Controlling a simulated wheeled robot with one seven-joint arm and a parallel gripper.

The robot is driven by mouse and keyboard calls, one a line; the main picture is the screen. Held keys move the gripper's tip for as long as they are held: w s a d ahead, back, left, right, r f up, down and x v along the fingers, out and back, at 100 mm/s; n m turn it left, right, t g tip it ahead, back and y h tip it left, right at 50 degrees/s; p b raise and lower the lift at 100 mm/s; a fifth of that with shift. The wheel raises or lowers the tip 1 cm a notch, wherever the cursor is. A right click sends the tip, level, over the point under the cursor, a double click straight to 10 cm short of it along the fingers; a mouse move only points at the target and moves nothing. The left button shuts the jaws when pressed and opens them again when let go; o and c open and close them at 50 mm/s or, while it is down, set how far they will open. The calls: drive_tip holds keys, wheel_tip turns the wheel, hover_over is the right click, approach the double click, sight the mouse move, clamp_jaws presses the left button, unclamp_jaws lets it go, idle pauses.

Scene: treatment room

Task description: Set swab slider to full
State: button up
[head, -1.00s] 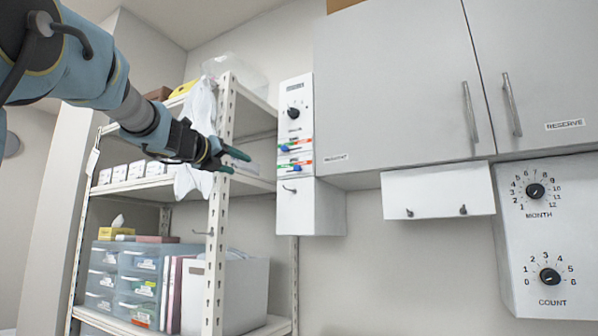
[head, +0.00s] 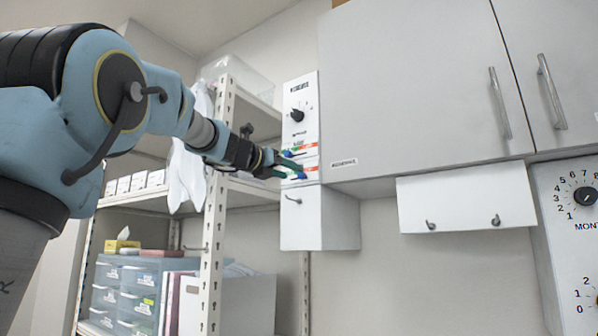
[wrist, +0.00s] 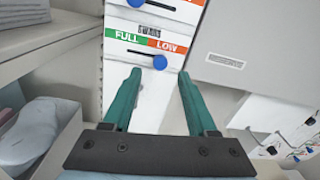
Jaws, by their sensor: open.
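The swab slider is the lower of two sliders on a white wall panel (head: 300,90). Its round blue knob (wrist: 160,62) sits toward the right, under the orange LOW half of the label (wrist: 167,46); the green FULL half is on the left. The small title above looks like "SWABS" but is blurred. My gripper (wrist: 159,76) is open, with its green fingers on either side of the knob's line and the knob just beyond the tips. In the head view my gripper (head: 290,170) is at the panel's lower part and partly covers the sliders.
The upper slider has its own blue knob (wrist: 135,3) close above. A black dial (head: 297,115) is higher on the panel. A white box (head: 318,218) with a hook is below. A metal shelf (head: 217,210) stands left, and a grey cabinet (head: 410,90) is right.

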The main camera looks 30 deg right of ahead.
sight(300, 175)
drive_tip(key=p+x, duration=0.1)
drive_tip(key=x, duration=0.4)
clamp_jaws()
idle(0.5)
idle(0.9)
